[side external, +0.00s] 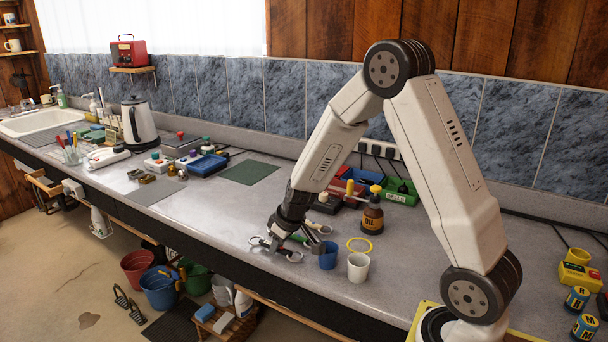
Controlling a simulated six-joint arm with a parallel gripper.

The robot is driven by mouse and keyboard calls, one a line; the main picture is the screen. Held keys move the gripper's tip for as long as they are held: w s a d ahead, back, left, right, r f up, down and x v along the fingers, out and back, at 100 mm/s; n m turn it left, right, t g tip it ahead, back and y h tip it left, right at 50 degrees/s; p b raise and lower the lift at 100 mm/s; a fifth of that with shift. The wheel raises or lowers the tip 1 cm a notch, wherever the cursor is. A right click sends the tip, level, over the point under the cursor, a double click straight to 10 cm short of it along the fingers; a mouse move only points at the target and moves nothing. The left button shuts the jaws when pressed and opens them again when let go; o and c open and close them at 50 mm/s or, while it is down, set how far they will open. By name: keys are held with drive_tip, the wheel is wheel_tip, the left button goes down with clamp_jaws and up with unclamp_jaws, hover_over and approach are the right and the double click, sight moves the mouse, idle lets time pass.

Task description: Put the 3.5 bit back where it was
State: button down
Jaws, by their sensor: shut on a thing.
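My gripper (282,240) is low over the counter near its front edge, pointing down among several bits with metal rings. It is shut on what looks like one of these bits; I cannot read a size on it. Metal rings (290,256) show just below and right of the jaws, and another ring end (259,241) shows to the left. A green part (301,239) lies right of the jaws, close to another metal ring (322,229). The gripper hides much of the group, so I cannot tell which ring belongs to which bit, or whether the held one touches the counter.
A blue cup (328,256) and a white cup (358,267) stand just right of the bits. Behind them are a yellow ring (359,245) and an oil bottle (373,212). A green mat (249,173) lies bare at the back.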

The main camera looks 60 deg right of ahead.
drive_tip(key=shift+f, duration=0.3)
drive_tip(key=c, duration=0.5)
unclamp_jaws()
drive_tip(key=shift+r, duration=0.1)
drive_tip(key=shift+v, duration=6.05)
drive_tip(key=shift+s+a, duration=0.1)
drive_tip(key=shift+g, duration=0.9)
drive_tip(key=s+a+f, duration=0.2)
drive_tip(key=s+a, duration=0.1)
drive_tip(key=s+a+f, duration=0.2)
drive_tip(key=s+a, duration=0.1)
drive_tip(key=a, duration=0.1)
drive_tip(key=s+a+f, duration=0.2)
drive_tip(key=s+a, duration=0.2)
drive_tip(key=shift+s+a, duration=0.15)
